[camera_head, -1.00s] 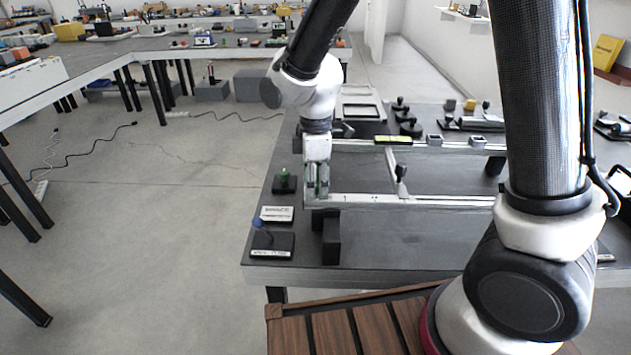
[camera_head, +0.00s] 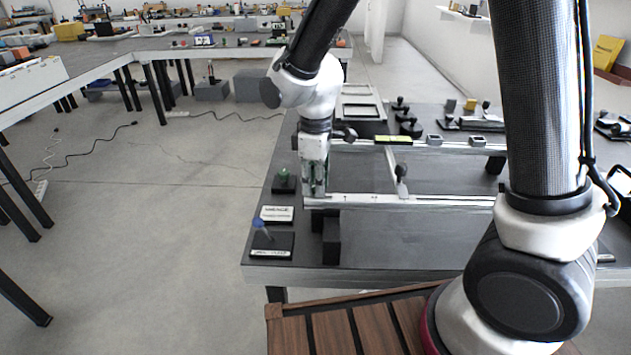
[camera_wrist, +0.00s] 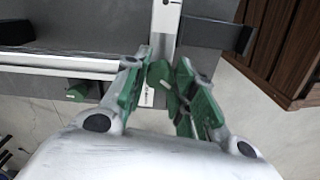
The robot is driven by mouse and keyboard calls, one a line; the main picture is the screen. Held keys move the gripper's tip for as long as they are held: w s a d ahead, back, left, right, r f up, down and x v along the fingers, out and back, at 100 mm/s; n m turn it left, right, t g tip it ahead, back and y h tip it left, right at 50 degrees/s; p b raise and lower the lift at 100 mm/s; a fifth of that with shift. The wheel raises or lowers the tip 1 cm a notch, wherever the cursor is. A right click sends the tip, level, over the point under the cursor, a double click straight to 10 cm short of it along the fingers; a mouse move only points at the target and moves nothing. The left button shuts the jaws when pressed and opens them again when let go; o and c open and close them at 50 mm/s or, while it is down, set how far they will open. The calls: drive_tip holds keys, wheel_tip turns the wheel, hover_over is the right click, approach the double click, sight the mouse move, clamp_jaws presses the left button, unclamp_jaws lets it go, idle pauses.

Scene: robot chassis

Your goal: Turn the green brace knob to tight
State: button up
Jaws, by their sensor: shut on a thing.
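My gripper (camera_head: 315,188) points down at the near left corner of the metal frame (camera_head: 420,202). In the wrist view its green-padded fingers (camera_wrist: 162,66) are closed around a green knob (camera_wrist: 163,78), which sits between the pads at the frame's bar. The knob is partly hidden by the fingers, and I cannot read its turn angle. In the head view the fingers hide it. A separate small green knob (camera_head: 283,175) stands on a black block left of my gripper, and it also shows in the wrist view (camera_wrist: 77,91).
A white label plate (camera_head: 276,214) and a blue-tipped lever (camera_head: 259,223) on a black base sit near the table's left edge. Black knobs and small blocks lie behind.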

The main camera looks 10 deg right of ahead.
drive_tip(key=m, duration=0.5)
drive_tip(key=shift+m, duration=0.3)
drive_tip(key=m, duration=0.5)
drive_tip(key=shift+m, duration=0.3)
drive_tip(key=m, duration=1.1)
drive_tip(key=shift+m, duration=0.3)
drive_tip(key=o, duration=1)
drive_tip(key=shift+o, duration=0.2)
drive_tip(key=shift+r, duration=0.1)
